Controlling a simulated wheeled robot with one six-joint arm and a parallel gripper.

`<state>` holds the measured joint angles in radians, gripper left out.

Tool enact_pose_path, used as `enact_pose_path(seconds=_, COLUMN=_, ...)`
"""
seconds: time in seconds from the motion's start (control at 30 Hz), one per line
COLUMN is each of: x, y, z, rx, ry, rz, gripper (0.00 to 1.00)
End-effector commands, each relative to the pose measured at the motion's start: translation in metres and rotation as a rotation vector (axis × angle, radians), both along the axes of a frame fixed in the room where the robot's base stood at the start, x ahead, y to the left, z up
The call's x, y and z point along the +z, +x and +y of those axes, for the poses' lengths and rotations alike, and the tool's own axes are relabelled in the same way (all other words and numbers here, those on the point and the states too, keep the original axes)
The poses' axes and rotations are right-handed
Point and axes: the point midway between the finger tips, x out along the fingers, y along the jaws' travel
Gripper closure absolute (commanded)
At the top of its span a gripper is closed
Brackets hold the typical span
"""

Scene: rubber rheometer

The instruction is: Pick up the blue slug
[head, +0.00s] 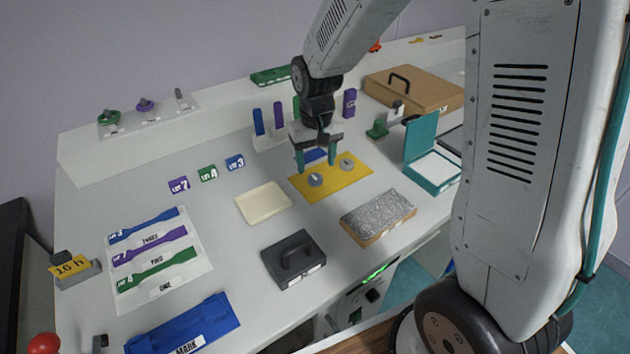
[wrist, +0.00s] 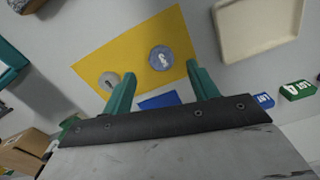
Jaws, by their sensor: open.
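A flat blue piece (head: 315,155), which looks like the blue slug, lies at the back edge of the yellow mat (head: 335,186). In the wrist view the blue piece (wrist: 158,101) shows between the fingers, partly hidden by the gripper body. My gripper (head: 316,168) points down over the mat's back part, its teal fingers apart and nothing held between them. In the wrist view the fingertips (wrist: 160,70) sit over the mat (wrist: 115,50). I cannot tell their exact height.
Two grey discs (head: 316,180) (head: 347,164) lie on the mat. A cream tray (head: 263,203) is left, a speckled block (head: 378,217) in front, a teal open box (head: 432,170) right. A blue upright bar (head: 258,121) and other coloured bars stand behind.

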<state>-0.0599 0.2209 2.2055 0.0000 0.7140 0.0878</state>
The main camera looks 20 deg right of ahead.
Motion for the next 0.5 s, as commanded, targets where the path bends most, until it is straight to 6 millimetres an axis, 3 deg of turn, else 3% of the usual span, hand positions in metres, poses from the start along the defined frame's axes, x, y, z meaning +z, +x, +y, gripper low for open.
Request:
enact_pose_path(seconds=0.23, x=-0.037, y=-0.002, z=0.002, rx=0.000, ry=0.000, rz=0.004, gripper=0.41)
enact_pose_path(seconds=0.5, x=-0.042, y=-0.001, z=0.002, rx=0.000, ry=0.000, rz=0.001, gripper=0.41)
